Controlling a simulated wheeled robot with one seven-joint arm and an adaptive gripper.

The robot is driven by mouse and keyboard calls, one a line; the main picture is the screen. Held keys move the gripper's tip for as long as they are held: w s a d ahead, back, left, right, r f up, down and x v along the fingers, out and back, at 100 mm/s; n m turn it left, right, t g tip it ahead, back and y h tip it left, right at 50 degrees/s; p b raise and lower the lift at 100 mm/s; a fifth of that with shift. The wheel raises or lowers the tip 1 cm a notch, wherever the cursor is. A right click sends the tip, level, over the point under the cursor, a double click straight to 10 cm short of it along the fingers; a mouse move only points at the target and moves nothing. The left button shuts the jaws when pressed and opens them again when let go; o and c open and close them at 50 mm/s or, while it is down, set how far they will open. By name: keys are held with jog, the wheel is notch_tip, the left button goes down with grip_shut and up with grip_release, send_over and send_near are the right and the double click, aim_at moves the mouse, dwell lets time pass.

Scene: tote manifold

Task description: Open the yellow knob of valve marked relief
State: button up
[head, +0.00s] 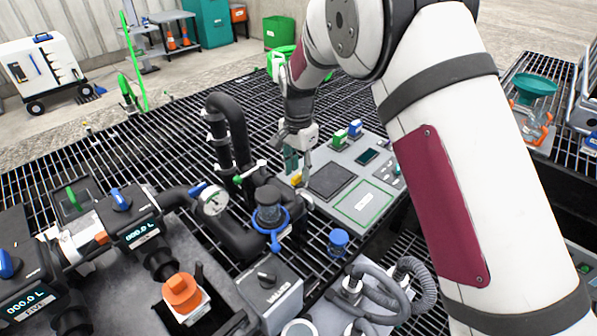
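A small yellow knob (297,180) shows just below my gripper, at the left edge of a light grey panel (362,205). It is partly hidden by my fingers, and no relief marking can be read there. My gripper (298,174) points down with its fingertips right at the yellow knob. The fingers look a little apart, but I cannot tell whether they touch or hold the knob.
Green and blue knobs (347,132) stand on the same panel, right of my gripper. Black pipes (232,135) with a gauge (214,201) rise to the left. A blue-ringed fitting (268,218) stands in front.

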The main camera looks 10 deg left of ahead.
jog(key=shift+f, duration=0.7)
grip_shut()
